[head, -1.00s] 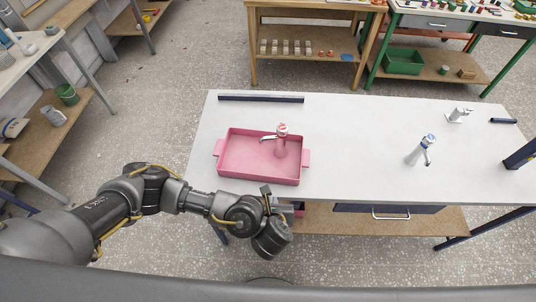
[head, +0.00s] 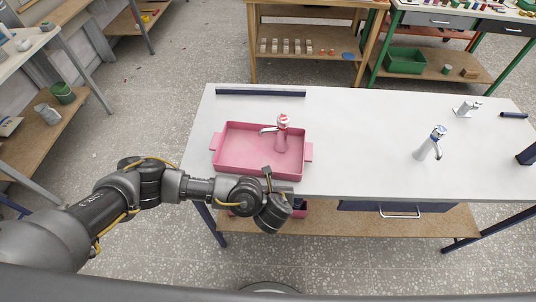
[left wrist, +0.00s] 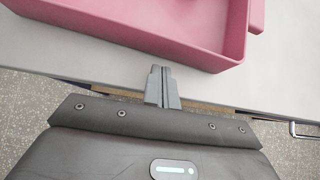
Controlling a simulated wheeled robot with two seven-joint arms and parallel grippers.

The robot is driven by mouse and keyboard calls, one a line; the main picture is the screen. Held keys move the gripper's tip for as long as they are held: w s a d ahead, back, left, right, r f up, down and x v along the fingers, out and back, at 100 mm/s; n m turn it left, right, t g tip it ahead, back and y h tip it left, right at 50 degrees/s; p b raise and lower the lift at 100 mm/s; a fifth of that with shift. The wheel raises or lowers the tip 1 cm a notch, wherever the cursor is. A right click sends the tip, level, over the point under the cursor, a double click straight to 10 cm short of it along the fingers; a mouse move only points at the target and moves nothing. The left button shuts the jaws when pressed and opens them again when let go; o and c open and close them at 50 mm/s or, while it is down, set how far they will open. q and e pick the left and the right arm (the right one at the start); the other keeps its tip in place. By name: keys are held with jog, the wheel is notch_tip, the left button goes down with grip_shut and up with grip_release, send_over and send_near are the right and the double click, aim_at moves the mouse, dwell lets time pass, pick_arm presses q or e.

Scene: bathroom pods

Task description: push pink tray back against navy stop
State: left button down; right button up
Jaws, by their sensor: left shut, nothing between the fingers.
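The pink tray (head: 231,166) sits on the white tabletop, with a handle tab at each end. It also shows in the left wrist view (left wrist: 190,48). The navy stop (head: 260,93) is a dark bar along the table's back edge, with a strip of bare tabletop between it and the tray. My left gripper (head: 276,182) is at the tray's front side, right of its middle. In the left wrist view its fingers (left wrist: 160,74) are shut and empty, with the tips close to the tray's front wall; I cannot tell whether they touch. My right gripper is not in view.
A blue-topped tap (head: 430,143) and a smaller tap (head: 467,107) stand to the right. A drawer with a handle (head: 400,215) is under the front edge. The tabletop between tray and taps is clear.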

aim_at(276, 136)
pick_arm(q)
jog(key=shift+w+f, duration=0.15)
jog(key=shift+w, duration=0.15)
jog(key=shift+w+b, duration=0.8)
jog(key=shift+w, duration=2.05)
jog(key=shift+w+b, duration=1.1)
jog(key=shift+w, duration=1.75)
jog(key=shift+w+b, duration=1.7)
jog(key=shift+w, duration=1.3)
jog(key=shift+w+b, duration=2)
jog(key=shift+w, duration=0.5)
jog(key=shift+p, duration=0.3)
jog(key=s+r+p, duration=0.1)
jog(key=s+p, duration=0.1)
jog(key=s+r+p, duration=0.1)
jog(key=p, duration=0.1)
jog(key=s+r+p, duration=0.1)
jog(key=s+p, duration=0.1)
jog(key=shift+s, duration=0.35)
jog(key=shift+s+p, duration=0.4)
jog(key=shift+s, duration=0.25)
